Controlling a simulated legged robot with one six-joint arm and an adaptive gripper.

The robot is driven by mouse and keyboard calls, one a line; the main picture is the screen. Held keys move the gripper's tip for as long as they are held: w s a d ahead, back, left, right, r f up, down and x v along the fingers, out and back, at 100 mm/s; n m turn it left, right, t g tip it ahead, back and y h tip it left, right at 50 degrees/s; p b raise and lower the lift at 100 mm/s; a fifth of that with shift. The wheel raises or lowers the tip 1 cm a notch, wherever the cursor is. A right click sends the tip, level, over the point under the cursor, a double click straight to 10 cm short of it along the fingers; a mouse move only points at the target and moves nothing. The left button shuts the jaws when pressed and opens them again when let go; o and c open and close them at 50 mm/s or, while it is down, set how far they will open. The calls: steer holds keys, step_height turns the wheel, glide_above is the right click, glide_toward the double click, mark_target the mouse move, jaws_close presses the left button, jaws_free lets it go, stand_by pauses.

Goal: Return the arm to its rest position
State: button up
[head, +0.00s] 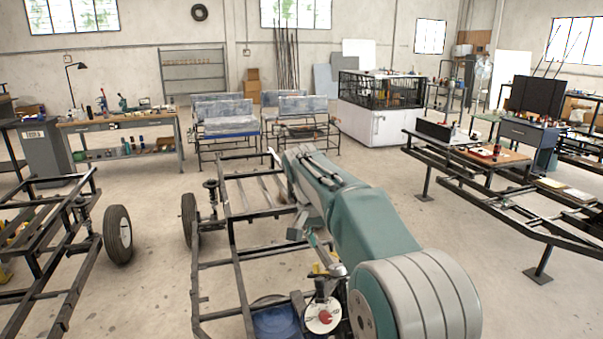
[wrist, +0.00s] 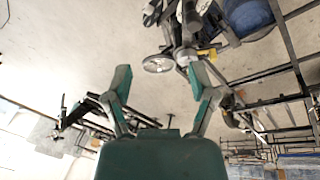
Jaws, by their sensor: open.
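My arm (head: 375,235) reaches forward from the lower right of the head view over a black tubular frame. My gripper (wrist: 160,76) is open in the wrist view, its two green-tipped fingers spread, with nothing visible between them. In the head view its end is small and partly hidden, so the fingers are hard to make out. A suspension unit with a pale round disc and red centre (head: 323,317) stands below it on the frame. The disc also shows in the wrist view (wrist: 158,64), beyond the fingertips; the distance between them is unclear.
The black frame (head: 237,265) carries a wheel (head: 188,219) and a blue round container (head: 276,322). Another frame (head: 52,262) stands left, a long frame (head: 490,208) right. A workbench (head: 117,121) and white caged machine (head: 381,127) stand behind. Floor between is clear.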

steer(key=s+d+r+n+t+y, duration=0.1)
steer(key=s+d+r, duration=0.25)
steer(key=s, duration=0.45)
steer(key=s+d+r+n+t+y, duration=0.15)
steer(key=s+d, duration=0.25)
steer(key=s, duration=0.4)
steer(key=s+d+f+n+t, duration=0.1)
steer(key=s+f, duration=0.2)
steer(key=s, duration=0.5)
steer(key=s+d+f+n+t, duration=0.1)
steer(key=s+f, duration=0.3)
steer(key=s, duration=0.5)
steer(key=shift+d+n+t, duration=0.35)
steer(key=shift+d, duration=0.05)
steer(key=shift+w+y, duration=0.1)
steer(key=shift+y, duration=0.15)
